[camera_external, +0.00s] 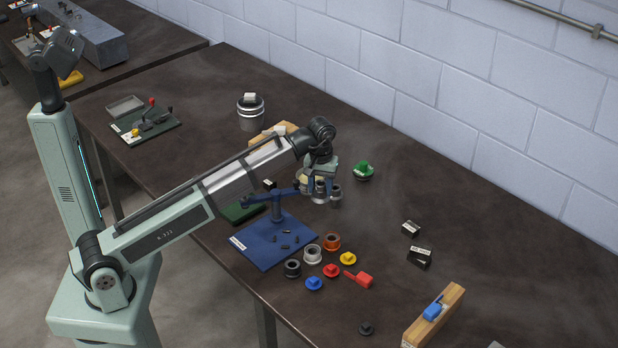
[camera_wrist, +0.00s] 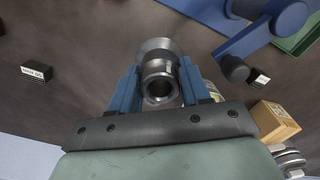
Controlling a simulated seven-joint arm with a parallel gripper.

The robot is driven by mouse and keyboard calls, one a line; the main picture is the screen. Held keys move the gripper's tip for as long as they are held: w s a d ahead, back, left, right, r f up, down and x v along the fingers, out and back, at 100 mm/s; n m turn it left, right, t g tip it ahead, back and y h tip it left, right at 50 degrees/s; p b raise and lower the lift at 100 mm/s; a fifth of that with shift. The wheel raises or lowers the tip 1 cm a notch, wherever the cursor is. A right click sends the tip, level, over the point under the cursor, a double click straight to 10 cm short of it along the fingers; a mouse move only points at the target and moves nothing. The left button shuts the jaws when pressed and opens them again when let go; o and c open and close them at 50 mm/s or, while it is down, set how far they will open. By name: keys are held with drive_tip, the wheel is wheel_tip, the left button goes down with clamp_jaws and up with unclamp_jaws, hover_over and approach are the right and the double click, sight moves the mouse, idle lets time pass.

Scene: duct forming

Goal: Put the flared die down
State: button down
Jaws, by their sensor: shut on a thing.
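The flared die (camera_wrist: 158,60) is a shiny grey metal ring with a wide flared end and a narrower hollow neck. In the wrist view it sits between the two blue fingers of my gripper (camera_wrist: 160,88), which is shut on it. In the outside view my gripper (camera_external: 322,182) is low over the middle of the table, with the flared die (camera_external: 319,194) at its fingers. I cannot tell whether the die touches the table. A grey metal piece (camera_external: 335,194) shows just to its right, partly hidden.
A blue stand (camera_external: 277,207) on a blue base plate (camera_external: 270,245) is close by on the left. Several coloured rings and plugs lie in front, including an orange ring (camera_external: 332,242). A green plug (camera_external: 363,170) is to the right. The table right of it is mostly clear.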

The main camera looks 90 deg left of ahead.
drive_tip(key=shift+w+d, duration=0.25)
drive_tip(key=shift+d, duration=0.5)
drive_tip(key=shift+d+f, duration=0.1)
drive_tip(key=shift+f, duration=4.85)
drive_tip(key=shift+f, duration=0.15)
drive_tip(key=c, duration=0.5)
unclamp_jaws()
wheel_tip(320, 180, up, 12)
drive_tip(key=shift+r, duration=0.2)
